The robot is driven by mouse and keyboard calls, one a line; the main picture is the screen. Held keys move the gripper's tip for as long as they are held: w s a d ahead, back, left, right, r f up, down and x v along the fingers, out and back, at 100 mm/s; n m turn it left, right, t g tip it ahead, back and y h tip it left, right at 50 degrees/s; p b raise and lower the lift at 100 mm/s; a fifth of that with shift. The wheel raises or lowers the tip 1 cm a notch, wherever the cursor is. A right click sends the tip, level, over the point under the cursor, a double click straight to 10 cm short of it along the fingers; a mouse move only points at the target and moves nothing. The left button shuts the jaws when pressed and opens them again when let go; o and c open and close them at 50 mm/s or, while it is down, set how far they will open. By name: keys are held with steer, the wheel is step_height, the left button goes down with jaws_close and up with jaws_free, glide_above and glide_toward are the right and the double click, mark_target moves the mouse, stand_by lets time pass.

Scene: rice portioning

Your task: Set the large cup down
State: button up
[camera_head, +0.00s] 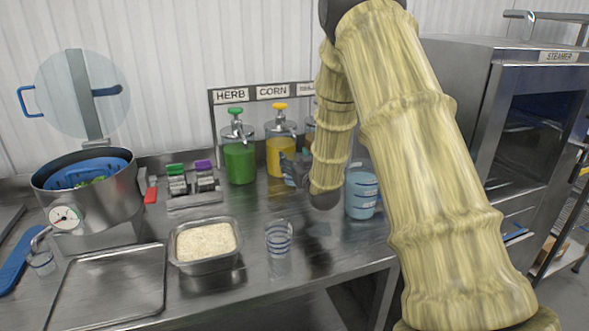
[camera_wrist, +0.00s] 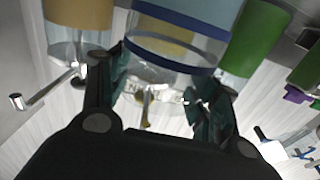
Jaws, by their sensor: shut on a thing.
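The large cup (camera_wrist: 172,49) is clear with dark blue bands. In the wrist view it sits between the two fingers of my gripper (camera_wrist: 158,100), which is shut on it. In the head view my gripper (camera_head: 293,170) is in front of the yellow corn dispenser (camera_head: 279,155), partly behind my arm. The cup is hardly distinguishable there, and I cannot tell whether its base touches the counter (camera_head: 240,205).
A small striped cup (camera_head: 278,239) stands in front, beside a metal pan of rice (camera_head: 205,265). A green herb dispenser (camera_head: 239,160) is left of my gripper; light blue banded cups (camera_head: 361,193) stand right. A pot (camera_head: 90,190) and tray (camera_head: 108,285) are at left.

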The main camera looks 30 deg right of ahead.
steer(key=shift+f+p, duration=0.35)
steer(key=shift+f, duration=1.4)
steer(key=shift+f, duration=0.15)
steer(key=o, duration=1.5)
steer(key=shift+r, duration=0.25)
steer(key=shift+s+a+f, duration=0.1)
steer(key=shift+s+f, duration=0.05)
steer(key=shift+s, duration=0.15)
steer(key=b+v, duration=0.2)
steer(key=v, duration=0.9)
steer(key=shift+s+a, duration=0.1)
steer(key=shift+s, duration=0.05)
